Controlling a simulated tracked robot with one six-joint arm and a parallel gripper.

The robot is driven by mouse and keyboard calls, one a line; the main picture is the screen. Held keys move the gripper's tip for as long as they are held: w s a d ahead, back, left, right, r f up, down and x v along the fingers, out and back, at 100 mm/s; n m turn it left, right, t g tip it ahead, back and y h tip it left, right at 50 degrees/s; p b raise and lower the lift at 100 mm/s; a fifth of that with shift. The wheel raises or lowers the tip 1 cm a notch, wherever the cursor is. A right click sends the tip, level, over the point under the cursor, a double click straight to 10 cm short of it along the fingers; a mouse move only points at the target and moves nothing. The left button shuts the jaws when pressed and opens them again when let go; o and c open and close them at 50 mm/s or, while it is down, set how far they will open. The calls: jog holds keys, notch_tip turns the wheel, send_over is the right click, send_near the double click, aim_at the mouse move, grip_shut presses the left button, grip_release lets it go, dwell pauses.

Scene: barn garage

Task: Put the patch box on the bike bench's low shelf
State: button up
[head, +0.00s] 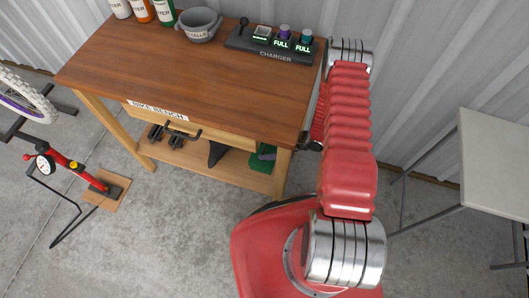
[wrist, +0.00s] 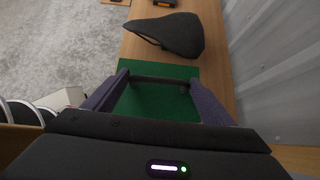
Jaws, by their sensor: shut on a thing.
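The bike bench (head: 200,68) stands ahead with its low wooden shelf (head: 225,176) under the top. A green thing, which I take for the patch box, shows at the shelf's right end (head: 262,165). In the wrist view dark green (wrist: 150,103) lies between the purple fingers of my gripper (wrist: 157,85), which is shut on it. Green also extends past the fingertips over the shelf; I cannot tell whether this is the same box or a surface beneath. Whether the box touches the shelf is unclear. My gripper is mostly hidden in the head view.
A black bike saddle (wrist: 172,35) lies on the shelf just beyond the green. Black pedals (head: 155,131) lie farther left. The bench top holds a charger (head: 270,45), a grey bowl (head: 199,24) and bottles (head: 141,10). A corrugated wall is close behind; a pale table (head: 492,160) stands right.

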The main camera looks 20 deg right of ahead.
aim_at(269, 151)
jog(key=shift+f, duration=1.85)
jog(key=shift+f, duration=2.15)
jog(key=o, duration=1.3)
jog(key=v, duration=1.2)
